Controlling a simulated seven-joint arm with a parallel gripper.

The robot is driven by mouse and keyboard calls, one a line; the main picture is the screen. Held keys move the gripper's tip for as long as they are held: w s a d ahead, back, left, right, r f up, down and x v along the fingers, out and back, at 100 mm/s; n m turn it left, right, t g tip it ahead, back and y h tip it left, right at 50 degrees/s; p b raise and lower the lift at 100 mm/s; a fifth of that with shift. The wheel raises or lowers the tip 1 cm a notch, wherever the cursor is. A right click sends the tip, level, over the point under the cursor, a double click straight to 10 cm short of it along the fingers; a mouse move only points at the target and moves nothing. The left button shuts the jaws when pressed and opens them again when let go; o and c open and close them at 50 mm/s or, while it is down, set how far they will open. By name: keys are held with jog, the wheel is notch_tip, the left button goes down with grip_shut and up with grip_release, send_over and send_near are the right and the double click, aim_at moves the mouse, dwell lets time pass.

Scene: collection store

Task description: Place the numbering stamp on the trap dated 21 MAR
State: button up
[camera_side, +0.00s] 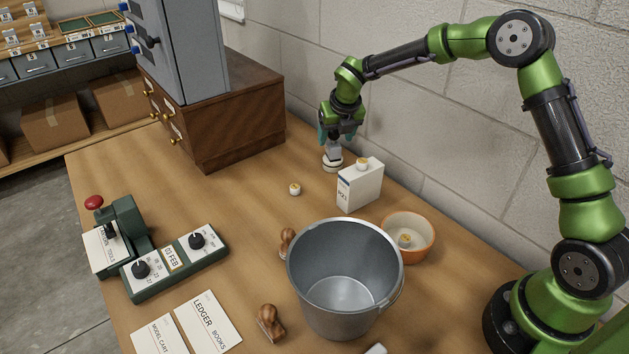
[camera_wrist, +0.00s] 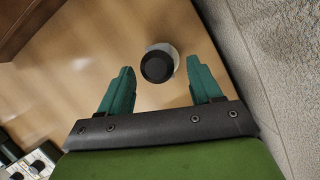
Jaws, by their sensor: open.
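My gripper (camera_side: 335,134) is open near the wall at the back of the table, pointing down. Its two teal fingers (camera_wrist: 160,65) stand on either side of a black round top, with a gap on both sides. That top belongs to a small upright dark-and-grey piece (camera_side: 334,152), which looks like the numbering stamp (camera_wrist: 157,67). It appears to stand on a white round disc (camera_side: 332,164), perhaps a trap, which also shows behind the black top in the wrist view (camera_wrist: 174,52). No date can be read on the disc.
Small white round pieces with yellowish tops sit on the table (camera_side: 295,189), on a white box (camera_side: 357,188) and in an orange-rimmed bowl (camera_side: 428,226). A metal bucket (camera_side: 300,285), wooden-handled stamps (camera_side: 270,322) and a green dial device reading 03 FEB (camera_side: 184,268) stand nearer. A wooden cabinet (camera_side: 235,135) stands left.

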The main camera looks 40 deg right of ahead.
jog(key=s+a+r+m, duration=0.3)
jog(key=s+r+m, duration=0.5)
jog(key=r, duration=0.4)
jog(key=s+a+r+m+t+y, duration=0.1)
jog(key=s+a+r+m+y, duration=0.1)
jog(key=s+m, duration=1)
jog(key=s+a+r+m+t+y, duration=0.1)
jog(key=s+r+m+t, duration=0.1)
jog(key=s+m, duration=1.1)
jog(key=shift+a+m+y, duration=0.35)
jog(key=shift+m+y, duration=0.05)
jog(key=shift+m, duration=1)
